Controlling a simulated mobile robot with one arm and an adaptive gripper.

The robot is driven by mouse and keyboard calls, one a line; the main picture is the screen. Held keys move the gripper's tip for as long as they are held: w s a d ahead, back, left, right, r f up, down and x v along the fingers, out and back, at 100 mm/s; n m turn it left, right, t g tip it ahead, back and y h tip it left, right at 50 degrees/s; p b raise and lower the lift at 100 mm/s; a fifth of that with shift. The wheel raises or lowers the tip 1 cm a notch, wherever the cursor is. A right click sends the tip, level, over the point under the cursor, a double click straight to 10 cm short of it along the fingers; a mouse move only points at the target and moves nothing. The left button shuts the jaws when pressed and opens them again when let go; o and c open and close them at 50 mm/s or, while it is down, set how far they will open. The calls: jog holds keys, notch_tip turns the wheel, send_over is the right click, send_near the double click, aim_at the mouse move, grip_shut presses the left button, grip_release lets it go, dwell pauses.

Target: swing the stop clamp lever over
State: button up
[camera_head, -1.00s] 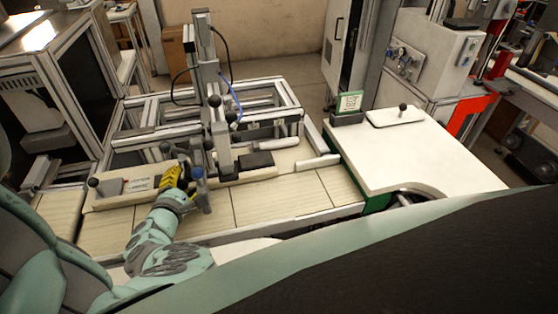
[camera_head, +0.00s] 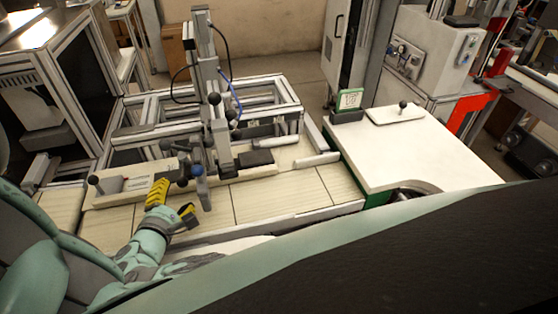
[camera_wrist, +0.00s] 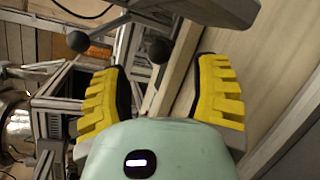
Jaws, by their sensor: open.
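Several ball-knobbed levers stand around the upright column of the fixture, and I cannot tell for sure which is the stop clamp lever. One dark knob (camera_head: 182,182) is just beyond my gripper, beside a blue-grey handle (camera_head: 202,188). My gripper (camera_head: 176,196) is open and empty, its yellow fingers spread in front of these levers at the front edge of the fixture. In the wrist view, my gripper (camera_wrist: 158,68) has one dark ball knob (camera_wrist: 159,51) beyond the gap between its fingers. Another ball knob (camera_wrist: 78,41) shows past the left finger.
A black block (camera_head: 255,158) sits right of the column. A white table (camera_head: 430,150) at the right carries a knobbed plate (camera_head: 396,114) and a green-framed card (camera_head: 350,100). The front planks are mostly clear.

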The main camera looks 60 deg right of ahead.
jog(key=shift+v, duration=2.8)
